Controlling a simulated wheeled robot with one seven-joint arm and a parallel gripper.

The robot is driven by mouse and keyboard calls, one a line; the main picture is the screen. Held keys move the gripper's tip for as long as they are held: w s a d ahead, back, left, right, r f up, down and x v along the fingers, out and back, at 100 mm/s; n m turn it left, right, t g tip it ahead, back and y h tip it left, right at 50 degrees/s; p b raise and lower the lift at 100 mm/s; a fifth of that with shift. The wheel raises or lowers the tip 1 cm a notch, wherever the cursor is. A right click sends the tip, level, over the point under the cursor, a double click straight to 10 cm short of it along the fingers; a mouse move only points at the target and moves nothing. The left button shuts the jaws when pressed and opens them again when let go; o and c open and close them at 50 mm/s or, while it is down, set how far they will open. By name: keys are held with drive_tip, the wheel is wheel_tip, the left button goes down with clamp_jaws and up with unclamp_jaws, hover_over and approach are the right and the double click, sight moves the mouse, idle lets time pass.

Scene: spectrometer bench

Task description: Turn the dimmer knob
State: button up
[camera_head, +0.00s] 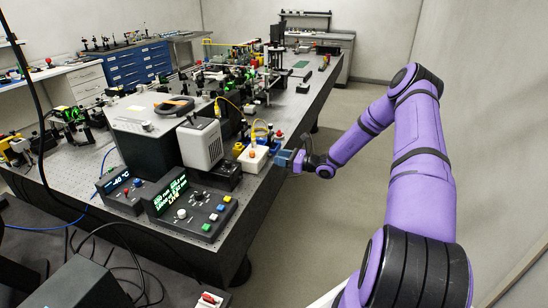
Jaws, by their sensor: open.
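My purple arm reaches in from the right to the table's right edge. My gripper (284,158) is open, its blue-grey end just right of a small white box (253,158) with an orange-red knob (252,154) on top. I cannot tell whether it touches the box. A control unit (190,206) with a lit green display stands nearer; it has a round pale knob (181,213) and several coloured buttons. My gripper is well away from that unit. No label shows which knob is the dimmer.
The dark optical table (160,240) holds a grey instrument (150,125), a white boxy device (200,143), a temperature display unit (121,189) and yellow cables. Optics crowd its far part. The floor (325,180) right of the table is clear. Loose cables hang at the front left.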

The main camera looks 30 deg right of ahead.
sight(270, 155)
drive_tip(key=shift+x, duration=1.6)
clamp_jaws()
drive_tip(key=shift+n, duration=1.4)
unclamp_jaws()
drive_tip(key=shift+s, duration=0.1)
